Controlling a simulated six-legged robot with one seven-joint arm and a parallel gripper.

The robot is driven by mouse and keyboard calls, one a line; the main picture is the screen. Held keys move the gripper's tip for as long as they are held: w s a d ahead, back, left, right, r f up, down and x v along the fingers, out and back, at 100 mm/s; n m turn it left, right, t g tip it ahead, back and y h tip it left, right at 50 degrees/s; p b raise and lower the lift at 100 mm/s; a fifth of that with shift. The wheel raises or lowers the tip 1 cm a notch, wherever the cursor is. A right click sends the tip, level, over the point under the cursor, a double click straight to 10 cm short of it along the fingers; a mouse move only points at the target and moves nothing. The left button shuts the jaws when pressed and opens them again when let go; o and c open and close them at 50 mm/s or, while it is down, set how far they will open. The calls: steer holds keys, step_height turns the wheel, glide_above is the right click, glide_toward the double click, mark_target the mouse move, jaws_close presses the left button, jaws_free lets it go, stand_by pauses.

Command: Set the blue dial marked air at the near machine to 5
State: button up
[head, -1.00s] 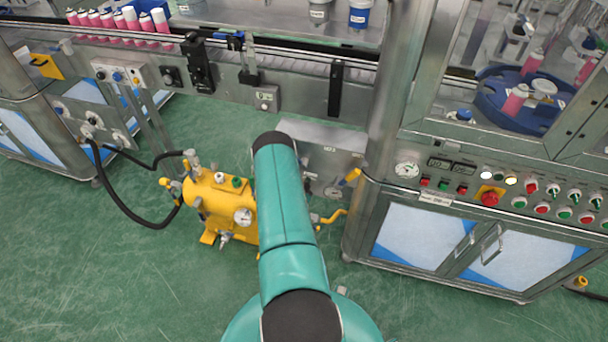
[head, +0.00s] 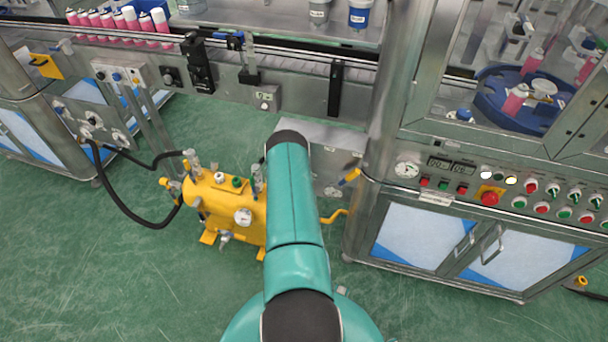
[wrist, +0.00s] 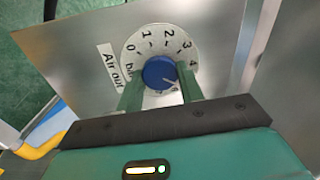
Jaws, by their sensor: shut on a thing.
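In the wrist view the blue dial (wrist: 159,72) sits on a round white scale on a metal panel, next to a label reading "Air out". The numbers 0 to 4 show around it; the lower part of the scale is hidden by my fingers. A pale mark on the dial points to the lower right, past the 4; its exact reading cannot be told. My gripper (wrist: 160,88) is shut on the dial, one green finger on each side. In the head view my arm hides the gripper and the dial.
A yellow pump unit (head: 222,208) with black hoses stands on the green floor left of my arm. The machine cabinet (head: 418,238) with its button panel is at the right. The conveyor (head: 120,40) with pink cans runs along the back.

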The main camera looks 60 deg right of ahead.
stand_by(0.3)
steer(key=o, duration=1)
steer(key=s+a, duration=0.2)
steer(key=a, duration=1.1)
steer(key=shift+a, duration=0.3)
steer(key=shift+s+a, duration=0.1)
